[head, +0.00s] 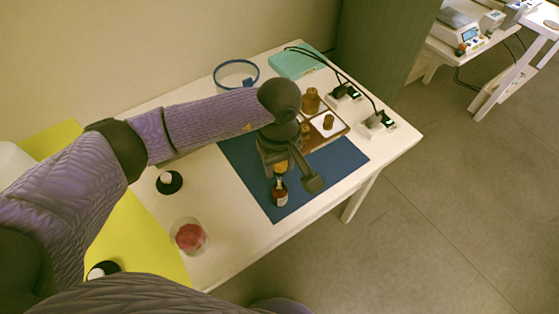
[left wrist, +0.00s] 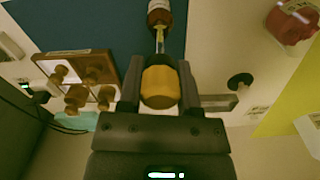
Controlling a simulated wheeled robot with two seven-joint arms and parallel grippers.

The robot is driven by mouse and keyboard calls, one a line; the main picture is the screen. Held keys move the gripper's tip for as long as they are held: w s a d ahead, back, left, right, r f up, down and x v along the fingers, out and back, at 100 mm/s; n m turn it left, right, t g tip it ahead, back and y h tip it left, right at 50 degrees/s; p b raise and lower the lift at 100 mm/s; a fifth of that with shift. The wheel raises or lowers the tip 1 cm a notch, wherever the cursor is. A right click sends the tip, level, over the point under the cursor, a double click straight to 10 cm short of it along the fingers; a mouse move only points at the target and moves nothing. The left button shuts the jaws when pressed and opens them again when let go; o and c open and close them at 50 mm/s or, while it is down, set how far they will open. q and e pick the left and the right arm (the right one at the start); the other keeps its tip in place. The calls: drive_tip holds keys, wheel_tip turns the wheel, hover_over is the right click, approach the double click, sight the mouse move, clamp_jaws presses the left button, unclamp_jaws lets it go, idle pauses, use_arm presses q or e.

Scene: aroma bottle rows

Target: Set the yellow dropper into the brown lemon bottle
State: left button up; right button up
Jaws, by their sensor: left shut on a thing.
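My left gripper (head: 279,164) is shut on the yellow dropper (head: 281,169), with one finger on each side of its yellow bulb (left wrist: 160,87) in the left wrist view. The dropper's thin glass stem points at the brown lemon bottle (head: 280,195), which stands on the blue mat. In the left wrist view the stem meets the neck of the bottle (left wrist: 160,14); I cannot tell how far its tip is inside. In the head view the bulb is just above the bottle. My right gripper is not in view.
A wooden tray (head: 346,127) with brown bottles stands behind the gripper on the blue mat (head: 345,160). Power strips with black cables lie at the right. A jar with red contents (head: 189,237) stands at the front left. The mat's front right is clear.

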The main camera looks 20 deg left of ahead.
sight(278, 184)
use_arm(q)
drive_tip(key=shift+f+b, duration=1.05)
drive_tip(key=shift+f, duration=0.35)
drive_tip(key=shift+f, duration=0.1)
drive_tip(key=shift+f+b, duration=1)
drive_tip(key=shift+f, duration=0.05)
drive_tip(key=shift+a+f+b, duration=0.1)
drive_tip(key=shift+f+b, duration=0.2)
drive_tip(key=shift+f, duration=0.1)
drive_tip(key=o, duration=0.8)
drive_tip(key=shift+a+f, duration=0.1)
drive_tip(key=shift+f, duration=0.05)
drive_tip(key=shift+c, duration=0.2)
drive_tip(key=r+p, duration=0.2)
drive_tip(key=r, duration=0.2)
drive_tip(key=r+p, duration=0.3)
drive_tip(key=shift+d+r, duration=0.2)
drive_tip(key=shift+r, duration=0.15)
